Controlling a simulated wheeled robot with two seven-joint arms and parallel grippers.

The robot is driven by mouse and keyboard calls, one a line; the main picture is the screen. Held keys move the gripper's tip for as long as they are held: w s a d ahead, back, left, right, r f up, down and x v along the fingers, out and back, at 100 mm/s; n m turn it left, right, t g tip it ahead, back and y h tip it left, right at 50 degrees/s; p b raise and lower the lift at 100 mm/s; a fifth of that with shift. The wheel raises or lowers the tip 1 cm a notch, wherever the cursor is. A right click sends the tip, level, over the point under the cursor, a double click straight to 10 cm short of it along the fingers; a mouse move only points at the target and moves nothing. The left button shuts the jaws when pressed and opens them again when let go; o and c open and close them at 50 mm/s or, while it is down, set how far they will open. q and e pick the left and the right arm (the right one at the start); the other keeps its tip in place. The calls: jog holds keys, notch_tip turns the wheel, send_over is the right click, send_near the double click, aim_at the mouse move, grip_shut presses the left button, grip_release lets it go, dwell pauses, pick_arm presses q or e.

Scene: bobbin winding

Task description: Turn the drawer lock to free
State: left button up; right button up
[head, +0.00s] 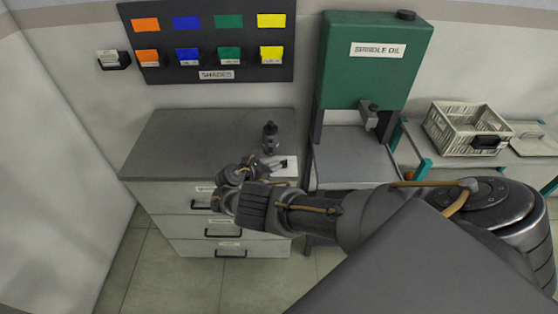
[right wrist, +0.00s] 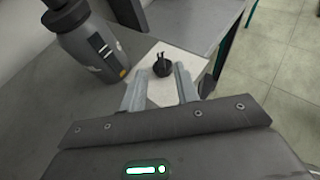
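A small black knob (right wrist: 162,66) with a raised grip stands on a white plate (right wrist: 160,88) at the right end of the drawer cabinet's top. It looks like the lock; I can read no marking on it. In the head view the plate (head: 286,171) is beside the dark bottle. My right gripper (head: 258,165) is over the cabinet top, just left of the plate. In the right wrist view its two fingers (right wrist: 159,82) are apart, with the knob showing between and beyond their tips. I cannot tell whether they touch it. My left gripper is out of view.
The grey drawer cabinet (head: 185,140) has several handled drawers. A dark bottle (head: 270,138) stands close behind the plate, and also shows in the right wrist view (right wrist: 88,45). A green spindle oil tank (head: 370,75) stands to the right. The cabinet top's left side is clear.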

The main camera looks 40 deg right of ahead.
jog(key=shift+v, duration=2.7)
